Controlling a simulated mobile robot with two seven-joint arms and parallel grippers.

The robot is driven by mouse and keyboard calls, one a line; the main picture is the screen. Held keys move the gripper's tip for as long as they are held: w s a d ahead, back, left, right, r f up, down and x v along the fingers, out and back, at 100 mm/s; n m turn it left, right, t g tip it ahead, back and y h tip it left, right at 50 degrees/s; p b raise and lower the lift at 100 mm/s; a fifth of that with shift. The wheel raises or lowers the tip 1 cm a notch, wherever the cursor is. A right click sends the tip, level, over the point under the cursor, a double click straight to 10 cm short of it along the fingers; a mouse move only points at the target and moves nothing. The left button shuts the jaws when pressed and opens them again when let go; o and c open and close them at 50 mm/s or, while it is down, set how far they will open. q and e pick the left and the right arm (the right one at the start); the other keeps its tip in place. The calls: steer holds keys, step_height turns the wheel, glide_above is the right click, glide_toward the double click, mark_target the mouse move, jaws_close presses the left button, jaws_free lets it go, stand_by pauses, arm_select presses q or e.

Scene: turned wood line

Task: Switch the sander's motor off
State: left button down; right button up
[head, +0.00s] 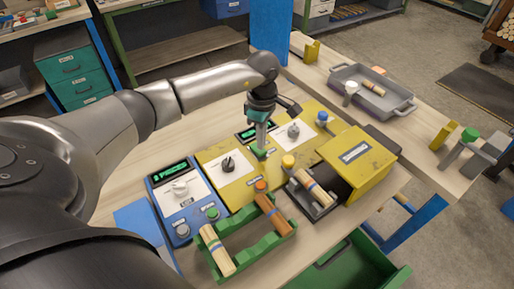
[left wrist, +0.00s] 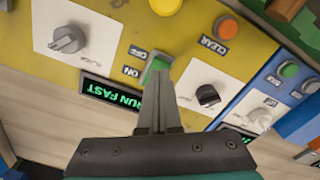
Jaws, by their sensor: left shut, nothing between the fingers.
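My left gripper (head: 259,149) is shut and empty, pointing down at the yellow control panel (head: 207,161). Its fingertips (left wrist: 158,72) are right at a green switch (left wrist: 161,61), which they partly cover; I cannot tell whether they press it. Labels OFF and ON stand beside the switch. The panel display (left wrist: 112,96) reads RUN FAST in green. A grey knob (left wrist: 69,40) and a dark knob (left wrist: 207,95) sit on white plates either side. An orange button (left wrist: 226,28) is labelled CLEAR. My right gripper is not in view.
A blue control box (head: 177,208) stands left of the yellow panel. A green rack (head: 245,247) holds turned wood pieces in front. A yellow machine housing (head: 357,162) stands to the right, with a wood piece (head: 313,187) beside it. A grey tray (head: 398,104) lies farther back.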

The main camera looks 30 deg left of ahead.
arm_select(q)
steer(key=shift+f+b, duration=0.85)
steer(key=shift+f, duration=0.2)
stand_by(0.8)
steer(key=shift+r, duration=0.1)
steer(key=shift+r+p, duration=2.55)
steer(key=shift+r, duration=0.95)
steer(key=shift+f, duration=0.1)
